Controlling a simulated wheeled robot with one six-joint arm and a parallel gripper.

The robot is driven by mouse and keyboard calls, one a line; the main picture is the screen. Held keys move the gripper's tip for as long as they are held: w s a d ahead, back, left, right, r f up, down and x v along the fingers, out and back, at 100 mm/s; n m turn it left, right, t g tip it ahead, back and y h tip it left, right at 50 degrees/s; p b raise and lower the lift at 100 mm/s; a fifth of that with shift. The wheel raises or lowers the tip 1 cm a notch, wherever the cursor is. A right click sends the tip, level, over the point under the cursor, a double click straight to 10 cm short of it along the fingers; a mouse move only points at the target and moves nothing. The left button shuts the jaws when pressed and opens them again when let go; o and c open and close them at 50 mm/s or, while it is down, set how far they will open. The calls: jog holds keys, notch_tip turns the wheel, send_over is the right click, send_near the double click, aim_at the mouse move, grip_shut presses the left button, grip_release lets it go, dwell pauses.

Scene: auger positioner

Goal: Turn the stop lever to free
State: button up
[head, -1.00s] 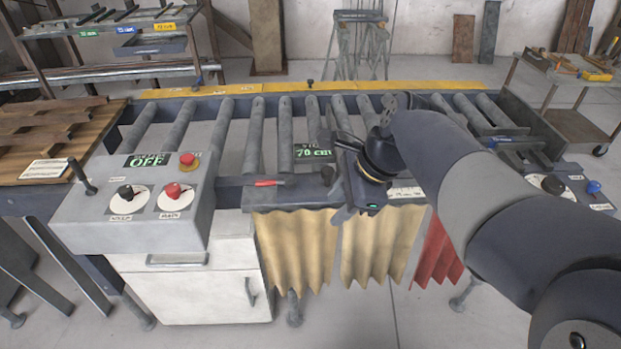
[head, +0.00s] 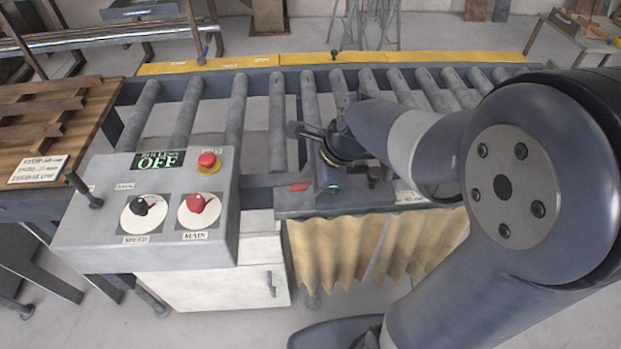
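The stop carriage (head: 328,183), a dark block with a small green light, sits on the front rail of the roller conveyor. My arm reaches in from the right, and my gripper (head: 335,148) is low over this carriage. Dark prongs stick out to the left there. I cannot tell whether they are my fingers or the stop lever. The lever is not clearly seen, and its setting cannot be read. Whether my gripper touches it, or is open or shut, is also unclear.
A red piece (head: 300,187) lies on the front rail. Tan curtains (head: 345,245) hang below.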

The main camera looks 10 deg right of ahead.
grip_shut()
dwell(0.3)
jog(key=shift+s+n, duration=0.1)
jog(key=shift+n, duration=0.2)
jog(key=n, duration=0.1)
jog(key=s+n+g, duration=0.1)
jog(key=n, duration=0.1)
jog(key=shift+s+d+r+n+g+y+p, duration=0.1)
jog(key=shift+s+d+n+g+y+p, duration=0.05)
jog(key=shift+d+n+g+y+p, duration=0.2)
jog(key=n, duration=0.1)
jog(key=n+g, duration=0.1)
jog(key=s+n+p, duration=0.1)
jog(key=shift+s+d+n+g, duration=0.1)
jog(key=shift+d+n+g, duration=0.15)
jog(key=shift+s+d+n+g+h+p, duration=0.2)
jog(key=shift+d+n+g+h+p, duration=0.3)
jog(key=shift+n, duration=1.2)
jog(key=shift+s+d+n+g+h+p, duration=0.35)
jog(key=shift+d+n+g, duration=0.3)
jog(key=shift+n, duration=1.05)
jog(key=shift+s+d+n+g+h+p, duration=0.1)
jog(key=shift+d+n+g+h+p, duration=0.4)
jog(key=shift+n, duration=1.2)
jog(key=shift+d, duration=0.15)
